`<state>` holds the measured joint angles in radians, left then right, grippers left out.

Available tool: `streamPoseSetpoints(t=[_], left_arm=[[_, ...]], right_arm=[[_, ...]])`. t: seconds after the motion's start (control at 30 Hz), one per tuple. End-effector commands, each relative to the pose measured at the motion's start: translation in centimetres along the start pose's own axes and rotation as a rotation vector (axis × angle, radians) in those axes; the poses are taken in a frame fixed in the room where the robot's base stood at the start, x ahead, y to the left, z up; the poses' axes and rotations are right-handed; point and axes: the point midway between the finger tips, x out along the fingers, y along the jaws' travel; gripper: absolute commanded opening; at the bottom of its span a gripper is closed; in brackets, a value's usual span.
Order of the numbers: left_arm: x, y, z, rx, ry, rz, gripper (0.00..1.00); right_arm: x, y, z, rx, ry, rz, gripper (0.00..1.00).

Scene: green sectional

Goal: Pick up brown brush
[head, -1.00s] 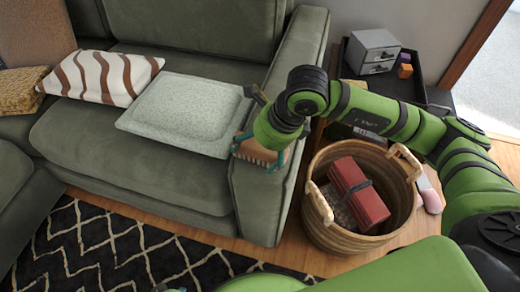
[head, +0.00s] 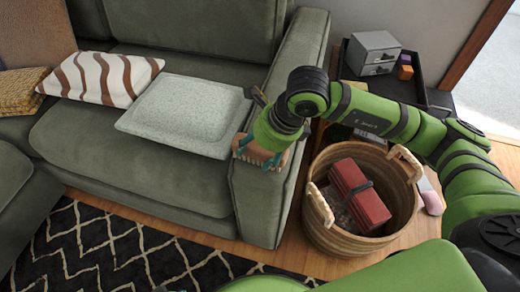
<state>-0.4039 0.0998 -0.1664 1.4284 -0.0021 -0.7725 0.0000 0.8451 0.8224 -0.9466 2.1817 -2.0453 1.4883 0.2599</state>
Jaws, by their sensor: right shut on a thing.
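The brown brush (head: 262,156) is at the front end of the sofa's right armrest, in the head view. My right gripper (head: 258,148) is over it, with its teal fingers closed on the brush's sides. The brush's upper part is partly hidden by the fingers and wrist. I cannot tell whether the brush still touches the armrest. My left gripper does not show.
A wicker basket (head: 318,222) with a red box (head: 358,193) inside stands right of the armrest (head: 262,212). A dark side table holds a grey drawer box (head: 373,52).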

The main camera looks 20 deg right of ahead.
Motion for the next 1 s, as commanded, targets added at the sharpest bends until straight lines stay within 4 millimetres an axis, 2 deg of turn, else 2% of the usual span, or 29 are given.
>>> streamPoseSetpoints(t=[0.17,0.37,0.6,0.8,1.0], left_arm=[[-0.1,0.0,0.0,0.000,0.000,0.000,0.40],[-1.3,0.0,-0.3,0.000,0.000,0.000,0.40],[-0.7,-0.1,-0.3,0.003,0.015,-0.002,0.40],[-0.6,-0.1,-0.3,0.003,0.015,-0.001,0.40],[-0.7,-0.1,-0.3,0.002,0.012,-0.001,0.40]], right_arm=[[0.0,0.1,-0.1,0.000,0.003,0.002,0.26],[-0.8,0.1,0.3,0.000,0.003,0.002,0.26],[-4.7,-0.1,1.8,-0.001,-0.002,-0.003,0.26],[-8.7,-1.4,-1.7,0.003,0.004,-0.005,0.26],[-12.4,-2.4,-4.4,0.004,0.004,-0.005,0.26]])
